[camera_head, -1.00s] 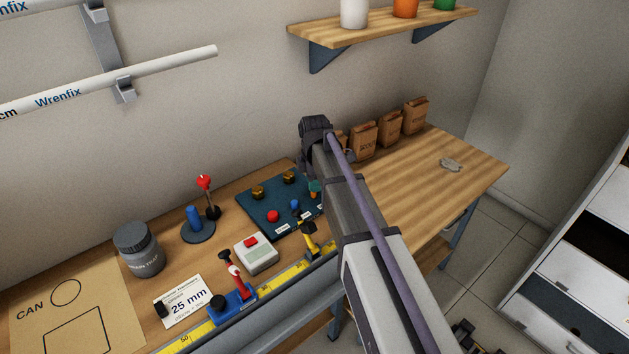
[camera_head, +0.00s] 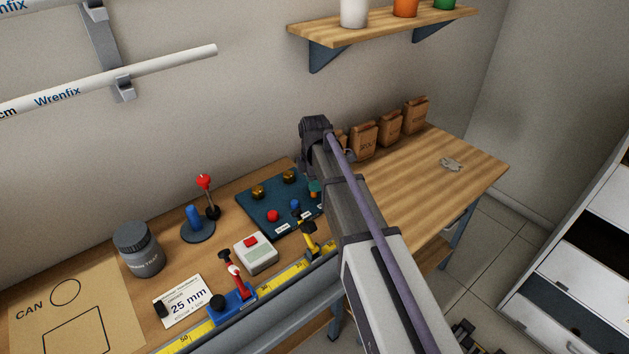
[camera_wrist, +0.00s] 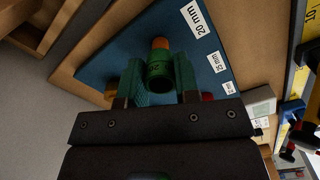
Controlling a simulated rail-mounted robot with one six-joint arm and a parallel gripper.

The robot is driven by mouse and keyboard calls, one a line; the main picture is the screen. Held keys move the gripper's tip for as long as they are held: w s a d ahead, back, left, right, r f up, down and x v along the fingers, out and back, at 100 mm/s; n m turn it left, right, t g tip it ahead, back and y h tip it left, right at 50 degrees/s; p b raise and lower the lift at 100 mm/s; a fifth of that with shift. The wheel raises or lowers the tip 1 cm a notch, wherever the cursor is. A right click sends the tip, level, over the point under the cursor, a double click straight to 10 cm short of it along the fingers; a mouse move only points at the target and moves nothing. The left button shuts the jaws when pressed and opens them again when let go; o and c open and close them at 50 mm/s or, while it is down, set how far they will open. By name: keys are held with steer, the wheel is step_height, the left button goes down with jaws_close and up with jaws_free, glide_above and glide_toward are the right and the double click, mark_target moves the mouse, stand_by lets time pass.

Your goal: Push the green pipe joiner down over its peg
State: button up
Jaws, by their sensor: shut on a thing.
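The green pipe joiner (camera_wrist: 160,70) sits between the two fingers of my gripper (camera_wrist: 160,84) in the wrist view, and the gripper is shut on it. An orange part (camera_wrist: 160,43) shows just beyond the joiner's far end; I cannot tell whether it is the peg or part of the fitting. Both lie over the dark blue board (camera_wrist: 110,62), near its 20 mm label. In the head view, the board (camera_head: 257,213) lies on the bench and a small green-and-orange piece (camera_head: 314,186) shows at its right side. My arm hides the gripper there. How far down the joiner sits is unclear.
On the board stand two brass fittings (camera_head: 289,176), a red piece (camera_head: 273,216) and a blue piece (camera_head: 295,205). A white box with a red button (camera_head: 255,255) and a yellow-handled clamp (camera_head: 309,237) stand in front. Paper bags (camera_head: 363,140) stand behind my arm. The bench's right side is mostly clear.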

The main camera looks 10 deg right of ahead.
steer(key=shift+f+b, duration=1)
steer(key=shift+f, duration=0.1)
steer(key=o, duration=0.9)
steer(key=shift+o, duration=0.2)
step_height(320, 180, up, 11)
steer(key=p, duration=1.1)
steer(key=shift+f, duration=0.1)
